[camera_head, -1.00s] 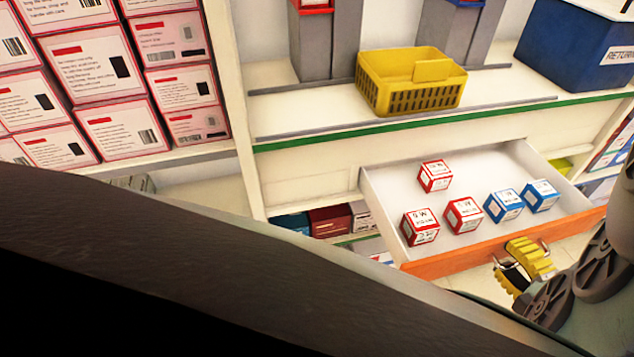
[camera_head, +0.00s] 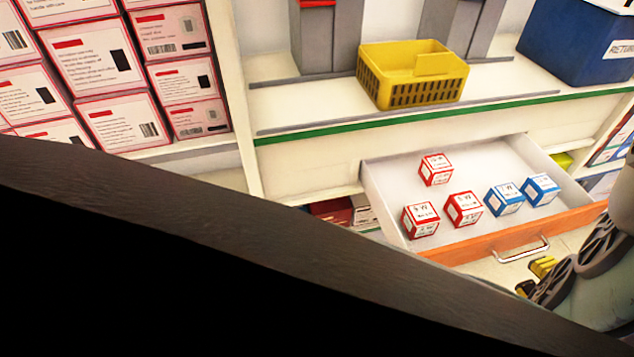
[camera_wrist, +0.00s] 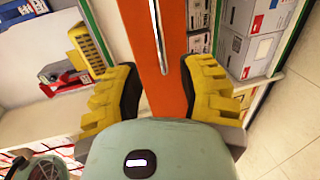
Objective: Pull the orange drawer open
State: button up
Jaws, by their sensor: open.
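The drawer with the orange front (camera_head: 490,243) is pulled out from the shelf unit, its white inside showing. Its silver bar handle (camera_head: 523,252) is on the orange front and also shows in the wrist view (camera_wrist: 158,38). My gripper (camera_head: 537,277) is just in front of the handle, partly hidden by my arm in the head view. In the wrist view my gripper (camera_wrist: 158,80) has its yellow fingers spread wide, one either side of the orange front, with nothing held. The handle lies ahead of the fingers, apart from them.
Red boxes (camera_head: 463,209) and blue boxes (camera_head: 504,199) stand in the drawer. A yellow basket (camera_head: 411,75) and a blue bin (camera_head: 577,45) sit on the shelf above. Pink-edged cartons (camera_head: 93,55) are stacked at left. Pale floor (camera_wrist: 294,118) is clear at right in the wrist view.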

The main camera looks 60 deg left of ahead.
jog(key=b+v, duration=0.2)
jog(key=v, duration=1)
jog(key=shift+d+b, duration=0.3)
jog(key=shift+b, duration=0.05)
dwell(0.4)
jog(key=shift+r, duration=0.15)
dwell(0.4)
notch_tip(320, 180, up, 10)
dwell(0.7)
dwell(0.3)
